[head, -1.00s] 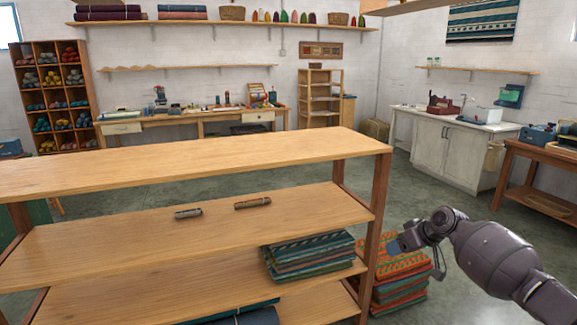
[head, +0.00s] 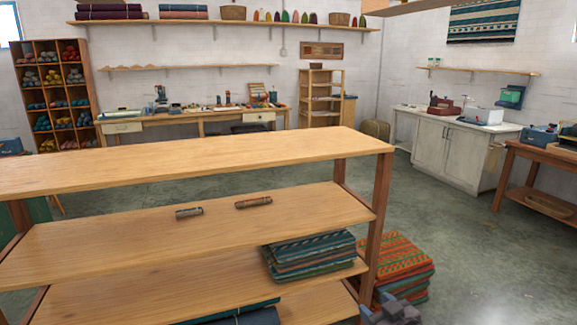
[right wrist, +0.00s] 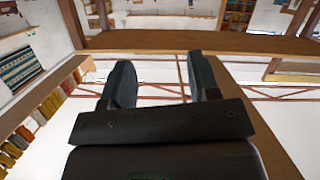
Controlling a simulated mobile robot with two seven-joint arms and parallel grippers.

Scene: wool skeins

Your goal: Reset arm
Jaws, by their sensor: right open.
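My right gripper (head: 388,308) shows only in part at the bottom edge of the head view, in front of the stack of orange and green patterned textiles (head: 398,264) on the floor. In the right wrist view the two dark fingers of my right gripper (right wrist: 162,78) stand apart with nothing between them. My left gripper is in neither view.
A wooden shelf unit (head: 180,160) stands close in front, holding two small rolled pieces and a folded textile stack (head: 312,256). Open concrete floor (head: 470,265) lies to the right. A sink cabinet (head: 445,150) and a side table (head: 548,160) stand beyond.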

